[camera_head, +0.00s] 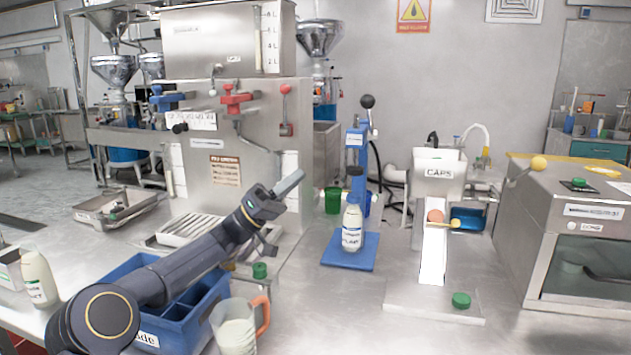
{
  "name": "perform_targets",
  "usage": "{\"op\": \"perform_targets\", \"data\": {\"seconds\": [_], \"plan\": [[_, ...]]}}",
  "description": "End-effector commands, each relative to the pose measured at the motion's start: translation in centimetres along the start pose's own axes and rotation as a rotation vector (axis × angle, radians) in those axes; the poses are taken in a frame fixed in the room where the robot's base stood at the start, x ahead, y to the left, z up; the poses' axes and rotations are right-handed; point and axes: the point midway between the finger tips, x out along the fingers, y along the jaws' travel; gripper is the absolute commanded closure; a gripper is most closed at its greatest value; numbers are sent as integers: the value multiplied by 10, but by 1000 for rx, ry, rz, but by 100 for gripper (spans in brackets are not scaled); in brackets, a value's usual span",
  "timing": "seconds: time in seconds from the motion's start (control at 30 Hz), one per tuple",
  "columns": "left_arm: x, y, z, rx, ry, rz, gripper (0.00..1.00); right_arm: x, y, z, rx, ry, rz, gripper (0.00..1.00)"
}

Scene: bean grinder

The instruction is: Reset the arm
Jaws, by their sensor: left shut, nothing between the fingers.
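My left arm comes in from the lower left, over the blue divided bin (190,312). It reaches up and right across the front of the steel machine (250,125). My left gripper (290,184) is raised above the table, shut and empty, with its tip pointing up and right. It appears apart from the bottle (352,225), which stands upright on the blue base of the press (356,150) to its right. My right gripper is not in view.
A jug with an orange handle (236,328) stands at the front, near my forearm. A white bottle (38,280) is at the far left. The CAPS dispenser (440,185) and a steel box machine (585,235) stand at right. The front-centre table is clear.

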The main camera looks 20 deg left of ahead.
Motion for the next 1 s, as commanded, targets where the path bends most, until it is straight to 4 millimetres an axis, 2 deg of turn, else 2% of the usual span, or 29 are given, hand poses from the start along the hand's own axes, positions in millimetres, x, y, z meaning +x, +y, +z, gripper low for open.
{"op": "perform_targets", "data": {"seconds": [0.17, 0.63, 1.0], "plan": [[-7, 4, -4, 1, -1, 1, 100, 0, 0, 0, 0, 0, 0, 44], [-5, 5, -6, 1, 0, 1, 100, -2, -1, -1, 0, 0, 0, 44], [30, 33, -38, 1, 0, 1, 100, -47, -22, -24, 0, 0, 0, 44]]}}
